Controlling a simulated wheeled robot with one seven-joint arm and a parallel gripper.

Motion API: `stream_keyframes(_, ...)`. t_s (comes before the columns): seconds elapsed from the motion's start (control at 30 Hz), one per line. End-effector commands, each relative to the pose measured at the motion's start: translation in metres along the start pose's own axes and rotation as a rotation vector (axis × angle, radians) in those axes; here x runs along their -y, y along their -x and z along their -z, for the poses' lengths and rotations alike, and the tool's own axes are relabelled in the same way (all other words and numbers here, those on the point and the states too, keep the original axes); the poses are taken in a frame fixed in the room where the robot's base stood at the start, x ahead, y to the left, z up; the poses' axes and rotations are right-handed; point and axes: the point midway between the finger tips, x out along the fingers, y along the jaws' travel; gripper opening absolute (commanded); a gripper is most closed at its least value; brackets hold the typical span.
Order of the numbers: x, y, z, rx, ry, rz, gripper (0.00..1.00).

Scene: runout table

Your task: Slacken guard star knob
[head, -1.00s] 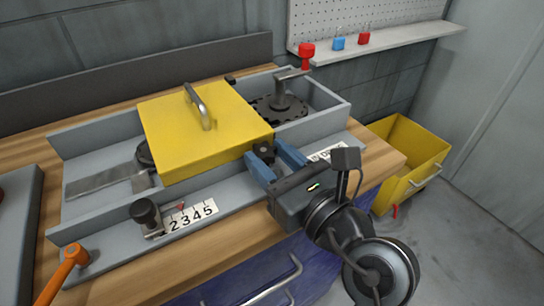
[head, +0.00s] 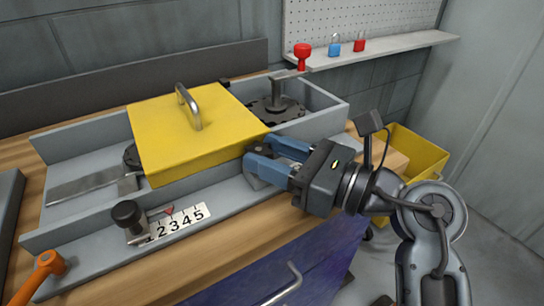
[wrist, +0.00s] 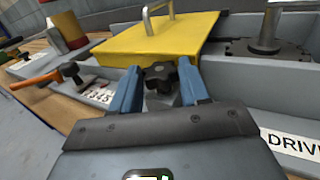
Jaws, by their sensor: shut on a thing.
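The black star knob (wrist: 160,77) sits at the front edge of the yellow guard (wrist: 160,40), between my two blue fingers in the wrist view. My gripper (head: 264,158) is shut on the knob, reaching in from the right in the head view; there the fingers mostly hide the knob. The yellow guard (head: 190,128) lies flat over the grey machine trough, with a metal handle on top. I cannot tell from the frames how tight the knob is.
A black knob (head: 127,215) stands beside a numbered scale (head: 178,222) on the front rail. An orange-handled lever (head: 45,268) is at front left. A shaft with a dark flange (head: 275,106) stands right of the guard. A yellow bin (head: 415,155) is at right.

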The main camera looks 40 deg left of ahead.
Motion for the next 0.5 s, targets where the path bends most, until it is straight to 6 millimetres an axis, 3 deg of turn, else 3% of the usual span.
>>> stream_keyframes(0.07,0.0,-0.0001,0.0009,-0.002,0.0,0.001,0.15)
stream_keyframes(0.1,0.0,-0.0001,0.0009,-0.002,0.0,0.001,0.47)
stream_keyframes(0.33,0.0001,0.0,0.0004,-0.001,0.0,0.002,0.69)
stream_keyframes(0.5,0.001,0.0002,-0.0002,0.0,0.001,0.004,0.71)
